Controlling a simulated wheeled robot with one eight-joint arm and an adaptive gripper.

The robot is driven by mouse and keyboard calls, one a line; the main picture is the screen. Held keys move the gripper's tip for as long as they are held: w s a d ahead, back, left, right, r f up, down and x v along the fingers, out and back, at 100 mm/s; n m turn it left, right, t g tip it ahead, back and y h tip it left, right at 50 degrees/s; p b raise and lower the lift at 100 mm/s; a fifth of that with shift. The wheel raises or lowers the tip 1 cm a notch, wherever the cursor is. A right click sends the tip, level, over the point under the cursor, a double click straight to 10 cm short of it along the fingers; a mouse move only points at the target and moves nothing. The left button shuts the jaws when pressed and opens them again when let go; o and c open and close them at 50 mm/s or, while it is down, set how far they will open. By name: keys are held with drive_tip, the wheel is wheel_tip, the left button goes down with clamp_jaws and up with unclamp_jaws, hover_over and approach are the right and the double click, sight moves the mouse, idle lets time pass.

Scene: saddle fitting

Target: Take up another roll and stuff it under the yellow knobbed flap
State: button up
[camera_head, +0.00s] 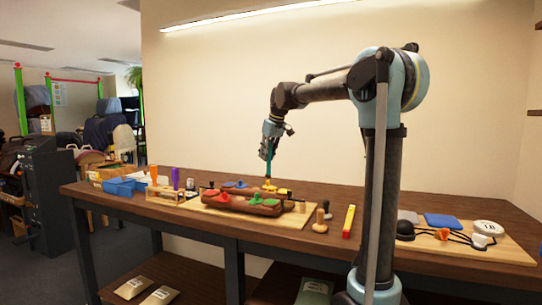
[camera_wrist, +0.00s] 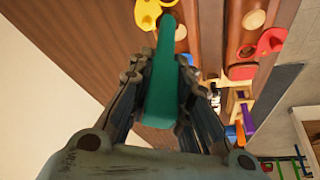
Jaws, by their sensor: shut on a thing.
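My gripper (camera_head: 267,152) is above the far side of the saddle-like brown piece (camera_head: 243,205), pointing down. It is shut on a long teal bar, which runs out between the fingers in the wrist view (camera_wrist: 163,80) and hangs below them in the head view (camera_head: 269,170). A yellow knobbed flap (camera_head: 272,188) lies on the far side of the brown piece, just below the bar. In the wrist view a yellow piece with a round knob (camera_wrist: 149,13) is at the top, close to the bar's far end. I cannot tell whether bar and flap touch.
Brown pegs (camera_head: 320,220) and a yellow-and-red bar (camera_head: 348,221) stand or lie to the right. A board with a blue pad (camera_head: 442,221) is further right.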

sight(269, 171)
drive_tip(key=shift+w+d, duration=0.15)
drive_tip(key=shift+d, duration=0.25)
drive_tip(key=shift+f, duration=2.55)
drive_tip(key=shift+f, duration=1.7)
drive_tip(key=shift+r, duration=0.1)
idle(0.3)
drive_tip(key=shift+r, duration=3.9)
